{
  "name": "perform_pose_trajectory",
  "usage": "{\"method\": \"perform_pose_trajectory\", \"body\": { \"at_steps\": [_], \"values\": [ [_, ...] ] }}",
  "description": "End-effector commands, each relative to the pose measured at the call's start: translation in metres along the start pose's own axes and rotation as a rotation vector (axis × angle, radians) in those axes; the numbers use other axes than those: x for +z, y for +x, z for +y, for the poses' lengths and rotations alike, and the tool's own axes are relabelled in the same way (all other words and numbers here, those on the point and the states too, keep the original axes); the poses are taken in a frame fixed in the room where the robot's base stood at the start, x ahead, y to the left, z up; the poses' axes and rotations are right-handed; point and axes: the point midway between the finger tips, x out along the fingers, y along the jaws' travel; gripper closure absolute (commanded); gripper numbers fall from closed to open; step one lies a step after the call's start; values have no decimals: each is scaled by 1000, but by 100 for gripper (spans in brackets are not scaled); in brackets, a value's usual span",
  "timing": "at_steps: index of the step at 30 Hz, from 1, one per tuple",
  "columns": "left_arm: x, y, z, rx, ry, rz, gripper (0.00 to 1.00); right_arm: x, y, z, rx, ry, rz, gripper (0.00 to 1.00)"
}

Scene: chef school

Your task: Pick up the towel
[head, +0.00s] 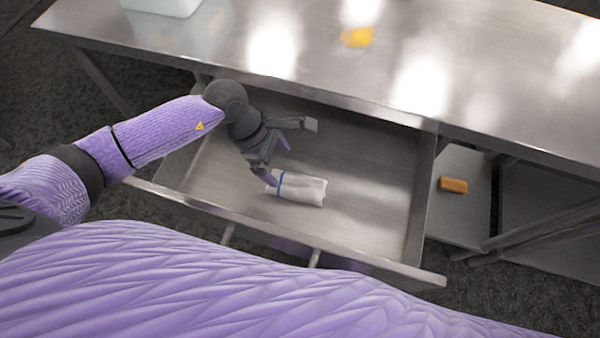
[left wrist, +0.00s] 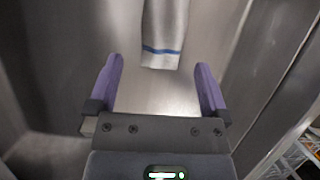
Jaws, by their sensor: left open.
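The towel (head: 303,190) is white with a blue stripe near one end. It lies in the open metal drawer (head: 370,190). My left gripper (head: 274,162) is over the drawer, at the towel's left, striped end. In the left wrist view the towel (left wrist: 164,40) extends from the top edge, its striped end ahead of and between the open fingers of the left gripper (left wrist: 160,85). The gripper is empty. I cannot tell how high it is above the drawer floor. My right gripper is not in view.
A steel table (head: 330,50) stands above and behind the drawer, with a yellow item (head: 357,37) and a pale container (head: 162,5) on it. An orange-brown block (head: 453,185) sits on a lower shelf at the right. The drawer walls surround the towel; its right part is clear.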

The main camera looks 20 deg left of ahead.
Motion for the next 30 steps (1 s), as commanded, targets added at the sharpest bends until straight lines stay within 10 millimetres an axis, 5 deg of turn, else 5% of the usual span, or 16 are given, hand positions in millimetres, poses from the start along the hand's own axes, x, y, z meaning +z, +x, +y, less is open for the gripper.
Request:
{"method": "perform_pose_trajectory", "body": {
  "at_steps": [12,20,30],
  "values": [
    [11,74,-4,-3,-3,-1,0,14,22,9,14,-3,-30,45],
    [12,76,-3,0,-1,0,2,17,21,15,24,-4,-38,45],
    [12,75,-3,0,-1,0,74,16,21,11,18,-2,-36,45]
  ]
}}
